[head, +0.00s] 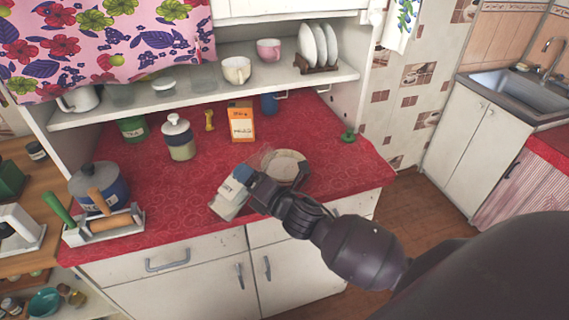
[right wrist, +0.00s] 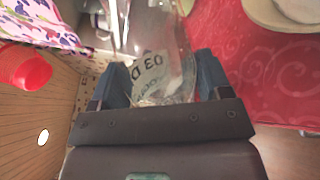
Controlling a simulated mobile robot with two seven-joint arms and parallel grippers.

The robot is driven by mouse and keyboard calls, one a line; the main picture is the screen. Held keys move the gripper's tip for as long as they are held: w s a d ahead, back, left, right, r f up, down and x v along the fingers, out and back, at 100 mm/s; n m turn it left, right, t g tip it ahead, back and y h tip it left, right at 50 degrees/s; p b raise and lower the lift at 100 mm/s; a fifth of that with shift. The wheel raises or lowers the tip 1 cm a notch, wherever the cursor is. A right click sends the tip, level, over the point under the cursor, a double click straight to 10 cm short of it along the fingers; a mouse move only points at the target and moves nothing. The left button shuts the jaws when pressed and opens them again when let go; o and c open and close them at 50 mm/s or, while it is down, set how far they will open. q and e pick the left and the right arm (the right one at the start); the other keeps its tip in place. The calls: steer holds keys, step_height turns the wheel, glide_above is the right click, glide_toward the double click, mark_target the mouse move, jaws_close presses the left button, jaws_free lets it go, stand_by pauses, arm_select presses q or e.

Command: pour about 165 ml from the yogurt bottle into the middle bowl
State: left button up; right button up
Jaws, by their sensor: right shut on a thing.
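My right gripper (head: 243,182) is shut on the yogurt bottle (head: 228,203), a clear bottle with a pale printed label. The bottle is held above the red counter and looks tilted, its pale end towards the lower left. In the right wrist view the clear bottle (right wrist: 160,65) sits between the blue fingertips (right wrist: 165,85). A pale round bowl (head: 289,166) stands on the counter just right of the bottle, partly hidden by my gripper. I make out only this one bowl; others may be hidden. The liquid level and any flow cannot be told. My left gripper is out of view.
Behind on the red counter (head: 330,165) stand a white-lidded jar (head: 180,140), an orange-topped carton (head: 241,123), a green tin (head: 132,130) and a blue mug (head: 269,104). A small green object (head: 348,134) lies at the right. The counter's right end is mostly clear.

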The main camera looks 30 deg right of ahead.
mark_target(251, 164)
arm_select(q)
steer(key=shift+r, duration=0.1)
arm_select(e)
steer(key=shift+r, duration=0.1)
steer(key=shift+w+d+r+n+p, duration=0.1)
steer(key=shift+d+r+n+p, duration=0.1)
steer(key=shift+r+n+p, duration=0.45)
steer(key=shift+w+d+r+n+p, duration=0.1)
steer(key=shift+d+r+n+p, duration=0.25)
steer(key=shift+n+p, duration=0.5)
steer(key=shift+w+d+r+n, duration=0.1)
steer(key=shift+d+r+n, duration=0.2)
steer(key=shift+n, duration=0.6)
steer(key=n, duration=0.3)
steer(key=shift+a+r+n, duration=0.3)
steer(key=shift+r, duration=0.1)
steer(key=shift+a+n, duration=0.1)
steer(key=shift+n, duration=0.9)
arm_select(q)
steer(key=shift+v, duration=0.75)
arm_select(e)
steer(key=shift+f+n, duration=0.25)
steer(key=shift+n, duration=0.75)
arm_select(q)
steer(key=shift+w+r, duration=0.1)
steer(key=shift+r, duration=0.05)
